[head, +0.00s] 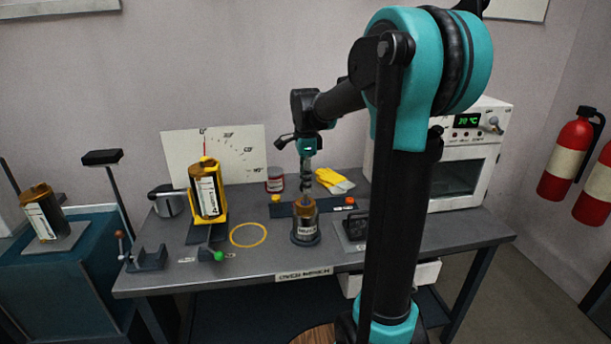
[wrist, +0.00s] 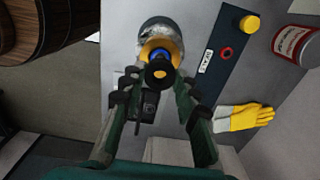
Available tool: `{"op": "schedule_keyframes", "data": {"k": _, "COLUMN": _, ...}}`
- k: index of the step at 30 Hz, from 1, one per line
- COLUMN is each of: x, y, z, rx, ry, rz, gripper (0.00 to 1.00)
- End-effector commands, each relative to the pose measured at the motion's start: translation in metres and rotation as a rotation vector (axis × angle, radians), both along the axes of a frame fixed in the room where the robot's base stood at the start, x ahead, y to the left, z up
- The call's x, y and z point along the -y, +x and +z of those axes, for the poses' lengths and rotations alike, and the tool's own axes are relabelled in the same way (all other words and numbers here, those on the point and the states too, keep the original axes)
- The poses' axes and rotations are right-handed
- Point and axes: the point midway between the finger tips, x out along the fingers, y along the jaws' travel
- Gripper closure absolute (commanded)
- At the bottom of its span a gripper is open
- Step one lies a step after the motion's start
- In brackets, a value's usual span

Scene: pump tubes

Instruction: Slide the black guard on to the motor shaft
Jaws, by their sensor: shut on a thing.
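In the wrist view, my gripper (wrist: 158,84) points down with its fingers either side of a round black piece with an orange centre (wrist: 160,72). A blue ring (wrist: 158,56) and the amber rim of a cylinder (wrist: 155,44) show behind the piece. In the head view, my gripper (head: 307,190) is above a labelled amber cylinder (head: 305,227) standing upright on the bench. The black piece is hard to make out there. I cannot tell its gap to the cylinder, or which part is the motor shaft.
A black block (head: 351,227) sits on a grey plate right of the cylinder. A yellow glove (head: 334,181) and a red tin (head: 275,180) lie behind. A tilted amber cylinder (head: 207,192) stands in a yellow holder at left. A white oven (head: 462,165) stands at right.

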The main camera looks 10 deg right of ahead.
Motion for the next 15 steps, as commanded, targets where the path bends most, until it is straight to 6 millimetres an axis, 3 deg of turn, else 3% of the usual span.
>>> {"op": "schedule_keyframes", "data": {"k": 15, "x": 0.0000, "y": 0.0000, "z": -0.0078, "rx": 0.000, "ry": 0.000, "rz": 0.000, "gripper": 0.84}}
